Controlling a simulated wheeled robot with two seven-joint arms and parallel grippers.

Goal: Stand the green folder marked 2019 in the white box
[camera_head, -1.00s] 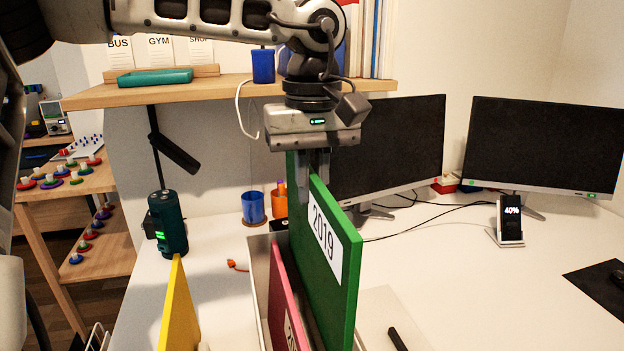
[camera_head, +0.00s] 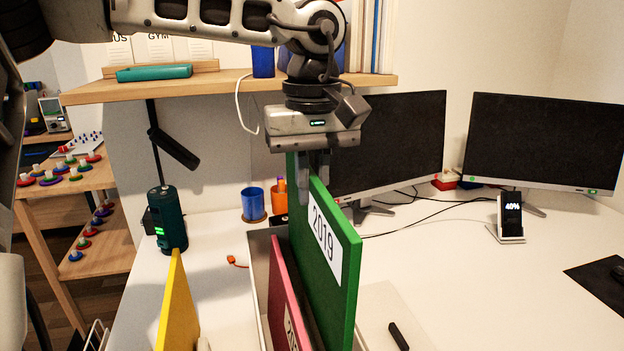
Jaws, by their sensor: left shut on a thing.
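The green folder (camera_head: 338,290) marked 2019 stands upright, its label facing the front right. My left gripper (camera_head: 314,180), coming from above, is shut on the top edge of the green folder. The white box (camera_head: 260,270) is below, with its far left wall showing. A red folder (camera_head: 282,285) stands in the box, just left of the green one. The green folder is over or in the box; its bottom edge is out of the picture, so I cannot tell if it touches the box floor. My right gripper is not in view.
A yellow folder (camera_head: 178,310) stands to the left. A dark green cylinder (camera_head: 168,222), a blue cup (camera_head: 253,204) and an orange cup (camera_head: 278,198) are behind. Two monitors (camera_head: 545,140) and a phone stand (camera_head: 509,225) are at the right. A wooden shelf (camera_head: 200,88) is behind my arm.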

